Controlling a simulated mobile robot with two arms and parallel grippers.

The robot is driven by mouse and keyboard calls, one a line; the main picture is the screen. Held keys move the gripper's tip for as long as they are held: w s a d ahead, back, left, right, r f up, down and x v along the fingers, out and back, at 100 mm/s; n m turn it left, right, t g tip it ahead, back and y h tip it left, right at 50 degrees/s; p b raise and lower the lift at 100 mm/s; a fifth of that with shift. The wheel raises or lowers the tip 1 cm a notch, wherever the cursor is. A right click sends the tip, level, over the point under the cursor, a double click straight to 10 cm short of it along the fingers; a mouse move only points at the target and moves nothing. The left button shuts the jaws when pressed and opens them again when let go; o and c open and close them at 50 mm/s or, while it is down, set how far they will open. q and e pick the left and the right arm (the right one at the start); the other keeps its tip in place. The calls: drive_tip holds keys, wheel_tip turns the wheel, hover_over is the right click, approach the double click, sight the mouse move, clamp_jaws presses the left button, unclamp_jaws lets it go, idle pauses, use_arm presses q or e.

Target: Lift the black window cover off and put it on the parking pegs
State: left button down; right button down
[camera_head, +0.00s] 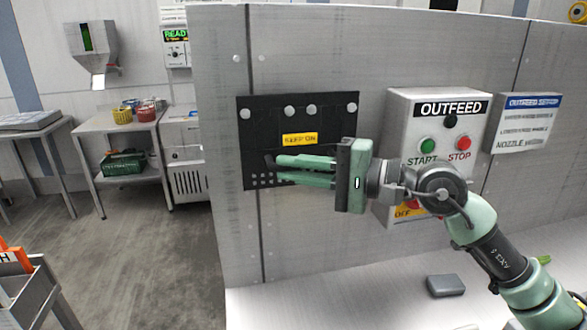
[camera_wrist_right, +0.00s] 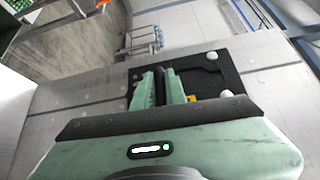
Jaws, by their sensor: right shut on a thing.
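The black window cover (camera_head: 330,122) is a flat dark plate with a yellow "KEEP ON" label, upright against the grey metal panel. White round knobs show along its top. My right gripper (camera_head: 274,167) reaches across the cover's lower part from the right. Its green fingers are shut on a dark handle-like bar of the cover, which shows between them in the right wrist view (camera_wrist_right: 162,78). The cover also shows there (camera_wrist_right: 222,72), partly behind the fingers. Two pale round studs (camera_head: 236,58) sit on the panel above the cover; I cannot tell whether they are the parking pegs. My left gripper is out of view.
The OUTFEED control box (camera_head: 402,125) with green and red buttons stands right of the cover, close behind my right wrist. A sign box (camera_head: 525,122) is farther right. A grey block (camera_head: 445,285) lies on the pale ledge below. A side table (camera_head: 120,124) with small containers stands at left.

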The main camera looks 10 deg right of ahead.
drive_tip(key=shift+w, duration=0.2)
drive_tip(key=shift+w+b, duration=0.75)
drive_tip(key=shift+w, duration=0.65)
drive_tip(key=shift+b, duration=0.5)
drive_tip(key=shift+f, duration=0.1)
drive_tip(key=shift+f+b, duration=1.35)
drive_tip(key=shift+b, duration=0.2)
drive_tip(key=shift+f, duration=0.15)
